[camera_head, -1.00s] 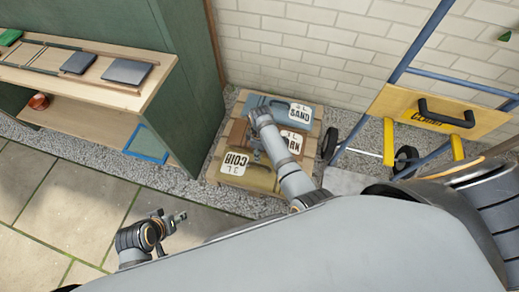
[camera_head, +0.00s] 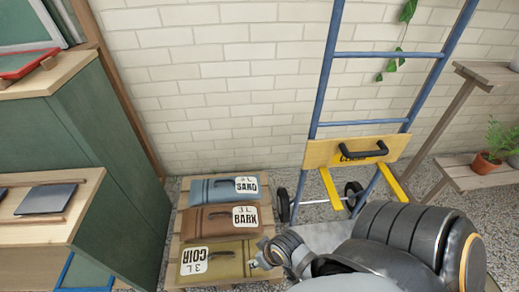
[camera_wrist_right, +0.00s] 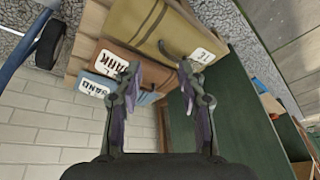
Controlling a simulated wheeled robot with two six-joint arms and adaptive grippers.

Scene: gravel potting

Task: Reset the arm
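My right gripper (camera_head: 260,263) is at the right edge of the olive coir bag (camera_head: 222,262) in the head view. In the right wrist view its fingers (camera_wrist_right: 159,68) stand apart with nothing between them. The brown bark bag (camera_head: 218,220) and the blue sand bag (camera_head: 215,192) lie behind the coir bag. The coir bag (camera_wrist_right: 185,32), bark bag (camera_wrist_right: 135,62) and sand bag (camera_wrist_right: 100,84) also show in the right wrist view, beyond the fingers. My left gripper is out of view.
The bags lie on a wooden pallet (camera_head: 178,238) on gravel. A green cabinet (camera_head: 118,180) stands at the left. A blue hand truck with a yellow plate (camera_head: 325,154) stands at the right against a white brick wall. A wooden shelf (camera_head: 480,172) with a potted plant (camera_head: 490,155) is at the far right.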

